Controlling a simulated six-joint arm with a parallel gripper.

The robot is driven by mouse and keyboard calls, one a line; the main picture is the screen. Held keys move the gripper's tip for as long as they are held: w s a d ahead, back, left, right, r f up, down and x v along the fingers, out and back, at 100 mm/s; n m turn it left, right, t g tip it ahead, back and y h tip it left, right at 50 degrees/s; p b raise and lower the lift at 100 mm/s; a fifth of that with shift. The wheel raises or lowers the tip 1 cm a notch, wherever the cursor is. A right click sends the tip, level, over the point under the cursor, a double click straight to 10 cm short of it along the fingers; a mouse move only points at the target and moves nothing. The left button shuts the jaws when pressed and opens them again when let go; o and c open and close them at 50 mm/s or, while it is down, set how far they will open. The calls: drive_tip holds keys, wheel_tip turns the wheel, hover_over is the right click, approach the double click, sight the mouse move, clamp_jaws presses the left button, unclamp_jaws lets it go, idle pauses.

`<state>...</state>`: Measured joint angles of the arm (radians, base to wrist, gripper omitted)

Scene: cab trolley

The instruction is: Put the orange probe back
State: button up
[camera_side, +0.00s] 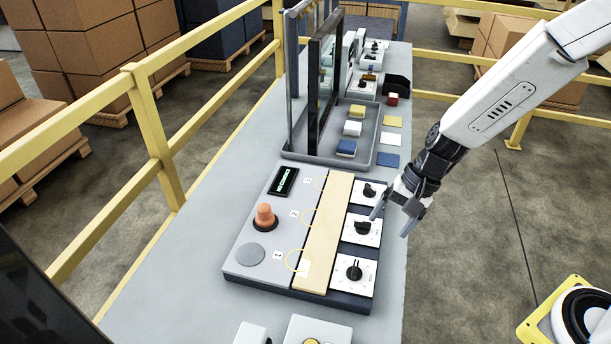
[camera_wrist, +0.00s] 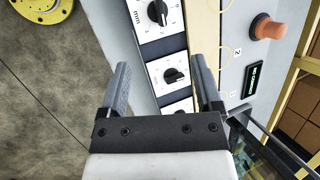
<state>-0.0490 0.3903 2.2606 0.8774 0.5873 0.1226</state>
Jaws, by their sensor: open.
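The only orange thing I see is a stubby, rounded orange piece (camera_side: 265,215), upright in a dark ring on the left part of the grey panel (camera_side: 240,269). It also shows in the wrist view (camera_wrist: 266,25) at the upper right. I cannot tell whether it is the probe. My gripper (camera_side: 391,220) is open and empty, by the middle dial (camera_side: 362,229) on the panel's right side, apart from the orange piece. In the wrist view my fingers (camera_wrist: 160,66) are spread with dial plates between and beyond them.
A pale wooden strip (camera_side: 327,232) with yellow rings beside it runs between the orange piece and the dials. A grey disc (camera_side: 250,255) and a small display (camera_side: 284,181) are on the panel. Behind it stands a tray (camera_side: 283,154) with a tall dark frame (camera_side: 314,100).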

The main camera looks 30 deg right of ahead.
drive_tip(key=s+d+r+n+t+h, duration=0.1)
drive_tip(key=s+d+r+n+h, duration=0.3)
drive_tip(key=d+n, duration=0.5)
drive_tip(key=shift+s+n+t+h, duration=0.35)
drive_tip(key=shift+s+h, duration=0.25)
drive_tip(key=shift+s, duration=0.55)
drive_tip(key=shift+d, duration=0.1)
